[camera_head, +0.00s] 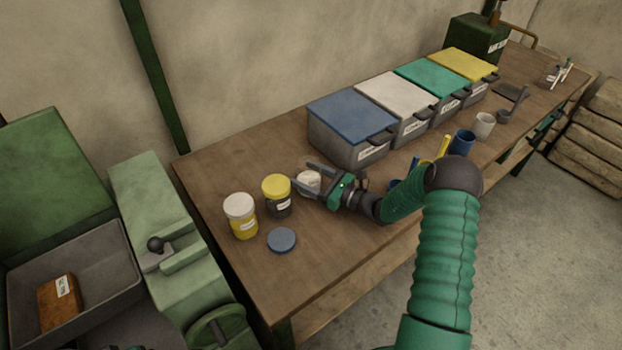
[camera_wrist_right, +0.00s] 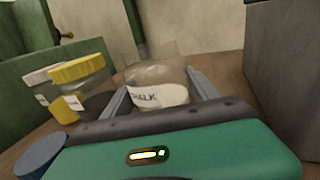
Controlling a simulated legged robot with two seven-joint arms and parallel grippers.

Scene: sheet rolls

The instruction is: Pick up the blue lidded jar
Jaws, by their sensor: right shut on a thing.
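A clear glass jar (camera_head: 308,183) with white contents stands on the bench without a lid. In the right wrist view the same jar (camera_wrist_right: 158,88) has a label reading CHALK. My right gripper (camera_head: 309,178) is shut around it, one finger on each side. I cannot tell whether its base is off the bench. A round blue lid (camera_head: 281,240) lies flat on the bench, apart from the jar; it also shows in the right wrist view (camera_wrist_right: 40,152). No jar wearing a blue lid is in view.
A yellow-lidded jar (camera_head: 277,195) and a white-lidded jar (camera_head: 241,215) stand left of the held jar. A blue-topped bin (camera_head: 350,128) stands close behind my gripper, with several more bins and cups further right. The bench front (camera_head: 320,262) is clear.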

